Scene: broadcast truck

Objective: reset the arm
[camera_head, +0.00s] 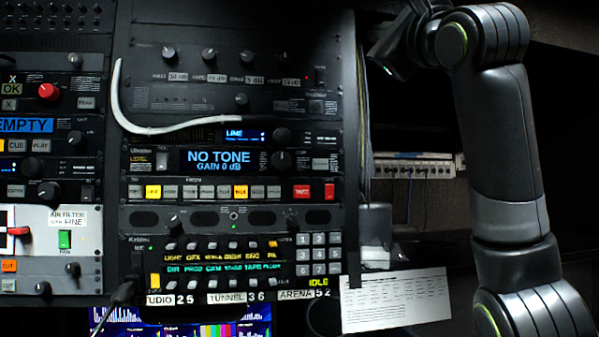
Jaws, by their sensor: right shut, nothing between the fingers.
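My right arm (505,150) comes in along the right side and bends over at the top. My right gripper (390,62) is at the upper right, shut and empty, dark with a small green light. It is to the right of the equipment rack (345,110) and appears apart from the rack's controls. The fingertips are dark and hard to make out. My left gripper is not in view.
The rack holds knobs, lit buttons and a display reading NO TONE (220,160). A white cable (117,90) loops across its upper part. A black cable (125,295) hangs at the lower left. A printed sheet (395,300) is at the lower right, near my arm.

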